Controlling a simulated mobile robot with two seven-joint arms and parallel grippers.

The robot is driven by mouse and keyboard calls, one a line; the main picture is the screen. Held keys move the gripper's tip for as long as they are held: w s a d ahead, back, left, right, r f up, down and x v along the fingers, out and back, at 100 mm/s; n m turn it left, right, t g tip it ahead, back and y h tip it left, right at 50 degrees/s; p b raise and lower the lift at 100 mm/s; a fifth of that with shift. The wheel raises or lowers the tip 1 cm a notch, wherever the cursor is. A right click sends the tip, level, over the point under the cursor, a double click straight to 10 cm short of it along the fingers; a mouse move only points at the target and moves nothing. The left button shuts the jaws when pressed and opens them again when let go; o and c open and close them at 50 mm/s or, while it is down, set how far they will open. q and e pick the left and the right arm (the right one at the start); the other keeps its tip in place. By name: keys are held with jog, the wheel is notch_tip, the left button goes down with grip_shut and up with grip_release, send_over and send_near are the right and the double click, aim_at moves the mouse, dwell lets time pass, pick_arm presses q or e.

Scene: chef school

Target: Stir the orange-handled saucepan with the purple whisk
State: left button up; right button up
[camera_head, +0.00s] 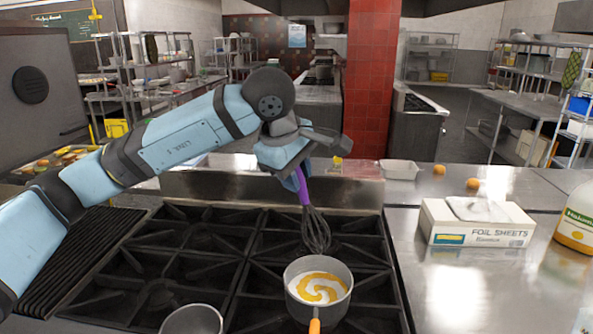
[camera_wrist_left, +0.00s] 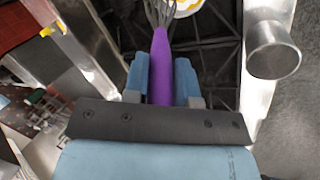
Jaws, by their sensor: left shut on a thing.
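The purple whisk (camera_head: 314,226) is in my left gripper (camera_head: 298,178), which is shut on its purple handle. Its wire end points down and hangs just behind and above the orange-handled saucepan (camera_head: 292,297). The saucepan stands on the black stove grate, its orange handle (camera_head: 315,325) pointing toward me, with a white and orange swirl inside. In the left wrist view the whisk's purple handle (camera_wrist_left: 160,65) sits between the two blue fingers (camera_wrist_left: 161,82). The saucepan's contents show only partly at the top edge there. My right gripper is not in view.
A second pot (camera_head: 192,320) stands at the front of the stove (camera_head: 150,262), left of the saucepan. On the steel counter at right are a foil sheets box (camera_head: 478,232), a labelled jug (camera_head: 578,222), a white tray (camera_head: 400,169) and two orange items (camera_head: 473,184).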

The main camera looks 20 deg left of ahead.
pick_arm(q)
notch_tip(320, 180, down, 13)
jog(key=b, duration=0.8)
jog(key=shift+w+b, duration=0.3)
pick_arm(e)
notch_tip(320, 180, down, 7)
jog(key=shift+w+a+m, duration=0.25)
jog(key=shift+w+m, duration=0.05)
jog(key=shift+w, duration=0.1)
pick_arm(q)
jog(key=shift+d, duration=0.1)
